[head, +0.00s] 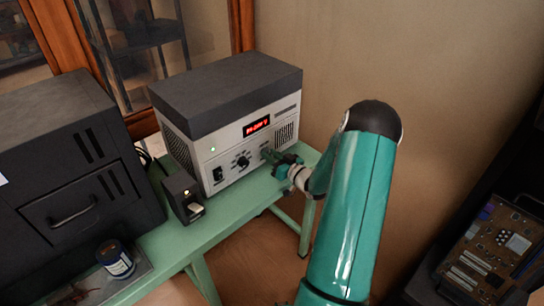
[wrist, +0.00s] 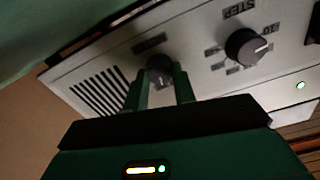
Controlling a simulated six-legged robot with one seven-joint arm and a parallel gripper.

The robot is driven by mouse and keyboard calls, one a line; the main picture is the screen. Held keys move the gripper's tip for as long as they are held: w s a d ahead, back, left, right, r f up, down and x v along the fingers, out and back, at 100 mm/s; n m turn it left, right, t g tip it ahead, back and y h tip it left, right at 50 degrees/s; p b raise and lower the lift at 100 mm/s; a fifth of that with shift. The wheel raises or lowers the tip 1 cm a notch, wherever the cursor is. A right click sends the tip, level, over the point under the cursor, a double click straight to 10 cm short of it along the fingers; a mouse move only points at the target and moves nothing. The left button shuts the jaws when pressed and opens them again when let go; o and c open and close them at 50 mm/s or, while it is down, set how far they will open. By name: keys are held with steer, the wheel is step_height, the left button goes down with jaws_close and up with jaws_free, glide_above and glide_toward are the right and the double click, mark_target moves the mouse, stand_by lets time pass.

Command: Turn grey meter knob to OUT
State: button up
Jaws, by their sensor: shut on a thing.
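The meter (head: 207,157) is a pale box with a dark grey top and a red lit display, standing on a green table. In the wrist view its front panel appears upside down. My gripper (wrist: 160,82) is shut on the grey knob (wrist: 159,66), with one green finger on each side of it. The knob's pointer and the labels around it are too dark and small to read. In the head view my gripper (head: 275,160) is at the right part of the panel and covers the knob.
Beside the held knob is a dark STEP knob (wrist: 246,46) with a pale pointer line; it also shows in the head view (head: 241,162). A small dark box (head: 182,196) stands before the meter. A large black cabinet (head: 70,165) and a jar (head: 115,258) are at left.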

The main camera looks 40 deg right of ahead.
steer(key=n, duration=0.6)
steer(key=shift+n, duration=0.3)
stand_by(0.4)
steer(key=o, duration=1)
steer(key=shift+s, duration=0.1)
steer(key=s, duration=1.3)
steer(key=shift+s+d, duration=0.15)
steer(key=shift+s, duration=0.2)
steer(key=shift+w, duration=0.1)
